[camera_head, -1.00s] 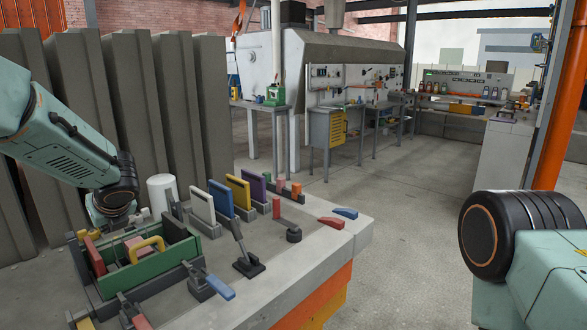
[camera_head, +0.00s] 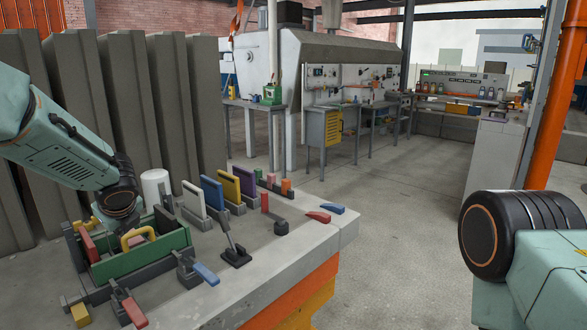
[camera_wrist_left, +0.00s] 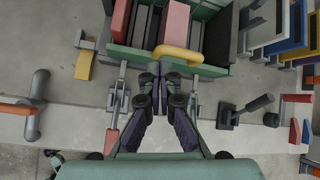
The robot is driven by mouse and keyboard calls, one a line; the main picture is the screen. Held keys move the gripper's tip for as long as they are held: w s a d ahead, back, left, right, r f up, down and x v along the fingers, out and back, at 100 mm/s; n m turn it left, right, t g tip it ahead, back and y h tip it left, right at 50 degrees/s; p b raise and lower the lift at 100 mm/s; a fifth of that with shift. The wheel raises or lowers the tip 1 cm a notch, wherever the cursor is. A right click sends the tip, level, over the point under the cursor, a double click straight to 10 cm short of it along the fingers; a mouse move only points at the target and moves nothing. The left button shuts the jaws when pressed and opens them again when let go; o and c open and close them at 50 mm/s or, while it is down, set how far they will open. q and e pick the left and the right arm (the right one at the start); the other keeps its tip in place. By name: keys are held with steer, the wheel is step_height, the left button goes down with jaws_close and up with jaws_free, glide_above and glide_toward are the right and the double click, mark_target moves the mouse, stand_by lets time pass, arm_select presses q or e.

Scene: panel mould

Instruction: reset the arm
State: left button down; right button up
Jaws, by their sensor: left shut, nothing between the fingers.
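My left arm reaches in from the left in the head view, its dark wrist (camera_head: 118,200) above the back of a green open box (camera_head: 150,257) on the bench. In the left wrist view my left gripper (camera_wrist_left: 160,70) is shut and empty. Its fingertips are just below the yellow handle (camera_wrist_left: 178,54) at the near edge of the green box (camera_wrist_left: 165,62); I cannot tell whether they touch it. A red block (camera_wrist_left: 173,25) stands in the box. The right arm shows only as a link at the right edge of the head view; its gripper is out of sight.
Upright white, blue, yellow and purple panels (camera_head: 213,192) stand behind the box on the bench. Levers with blue (camera_head: 206,274) and red (camera_head: 134,312) handles lie at the front. Tall grey slabs (camera_head: 130,100) stand left. The floor (camera_head: 400,215) to the right is clear.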

arm_select(q)
steer(key=s+d+f+n+g+h+b, duration=0.1)
steer(key=s+d+f+n+h, duration=0.3)
steer(key=s+d+f+n, duration=0.5)
steer(key=s+d+f+n+h, duration=0.3)
steer(key=s+d+f+n, duration=0.4)
steer(key=f, duration=0.4)
steer(key=s+f+n+g+y+b, duration=0.1)
steer(key=s+f+n, duration=0.3)
steer(key=s, duration=1.1)
steer(key=s+f+n+g+b, duration=0.1)
steer(key=s+f+n+g, duration=0.3)
steer(key=s+f, duration=0.5)
steer(key=s, duration=0.7)
steer(key=shift+a+f+g+y+b, duration=0.25)
steer(key=shift+f+g+y+b, duration=0.05)
steer(key=shift+f+y, duration=0.1)
